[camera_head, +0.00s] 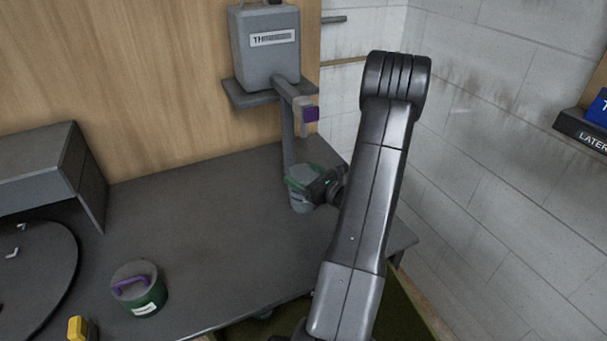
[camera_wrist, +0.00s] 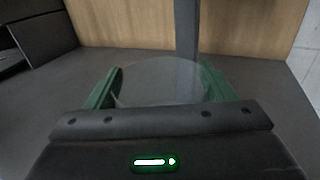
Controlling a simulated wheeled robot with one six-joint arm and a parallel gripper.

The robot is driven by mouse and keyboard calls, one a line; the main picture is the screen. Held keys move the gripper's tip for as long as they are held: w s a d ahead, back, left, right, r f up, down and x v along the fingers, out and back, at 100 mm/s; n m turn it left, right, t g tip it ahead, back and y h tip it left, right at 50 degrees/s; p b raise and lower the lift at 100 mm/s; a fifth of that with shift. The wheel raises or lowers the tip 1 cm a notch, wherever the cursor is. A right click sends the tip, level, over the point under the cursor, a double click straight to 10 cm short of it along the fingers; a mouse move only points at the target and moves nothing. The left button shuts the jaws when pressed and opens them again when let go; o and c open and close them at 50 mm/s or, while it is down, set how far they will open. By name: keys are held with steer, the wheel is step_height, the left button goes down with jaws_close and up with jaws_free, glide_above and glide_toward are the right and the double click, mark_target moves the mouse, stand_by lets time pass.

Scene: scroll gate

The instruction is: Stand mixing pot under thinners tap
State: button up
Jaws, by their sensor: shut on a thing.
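A grey thinners container (camera_head: 266,48) with a label starting "TH" sits on a bracket shelf on the wooden panel. Its tap (camera_head: 303,108), with a purple end, juts out below it. A pale translucent mixing pot (camera_head: 301,203) stands upright at the table's far right, below the tap and close to the post. My gripper (camera_head: 313,183) is shut on the pot from the right. In the wrist view the green fingers (camera_wrist: 161,88) lie on both sides of the pot (camera_wrist: 160,75). My arm and gripper hide part of it, and I cannot tell whether its base touches the table.
A green tin with a purple handle (camera_head: 138,288) stands at the front left of the dark table (camera_head: 215,215). A yellow object (camera_head: 80,328), a dark round plate (camera_head: 35,270) and a grey box (camera_head: 45,165) are on the left. The table's middle is clear.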

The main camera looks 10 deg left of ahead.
steer(key=shift+f+b, duration=0.2)
steer(key=shift+b, duration=0.1)
steer(key=o, duration=1.7)
steer(key=shift+r, duration=0.1)
steer(key=shift+o, duration=0.2)
steer(key=shift+r+p, duration=0.2)
steer(key=shift+p, duration=0.15)
steer(key=b+v, duration=0.3)
steer(key=v, duration=0.9)
steer(key=shift+s+f, duration=0.1)
steer(key=shift+f, duration=0.05)
